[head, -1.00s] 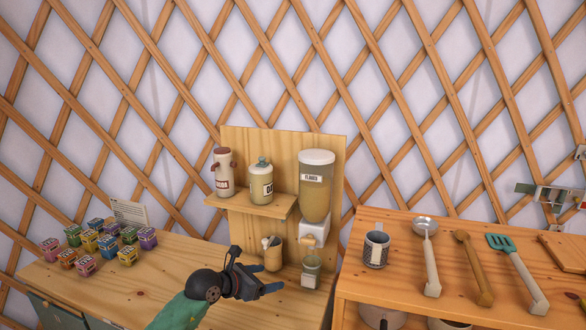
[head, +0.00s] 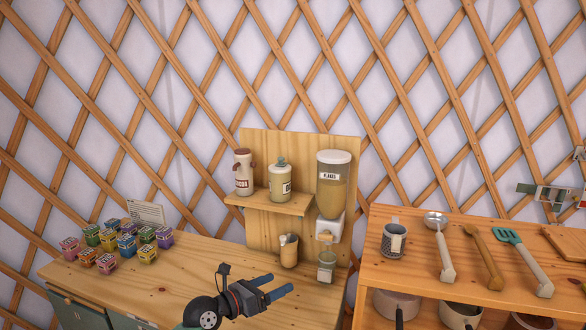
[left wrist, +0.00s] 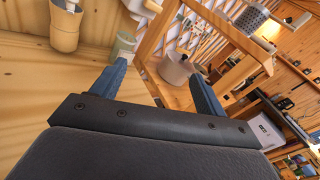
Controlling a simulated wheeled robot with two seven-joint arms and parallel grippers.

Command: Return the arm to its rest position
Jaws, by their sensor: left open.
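My left gripper (head: 283,287) is over the front of the wooden counter (head: 190,272), in the lower middle of the head view. Its two blue fingers are apart and nothing is between them. In the left wrist view the fingers (left wrist: 160,82) also stand open and empty. The glass jar (head: 326,267) under the flakes dispenser (head: 332,185) stands beyond the gripper, apart from it. My right gripper is in neither view.
Several small coloured boxes (head: 118,243) stand at the counter's left. A cup with utensils (head: 289,250) is near the back board (head: 258,228). To the right, a shelf unit (head: 415,268) holds a mug (head: 394,240), a ladle (head: 440,248) and pots below.

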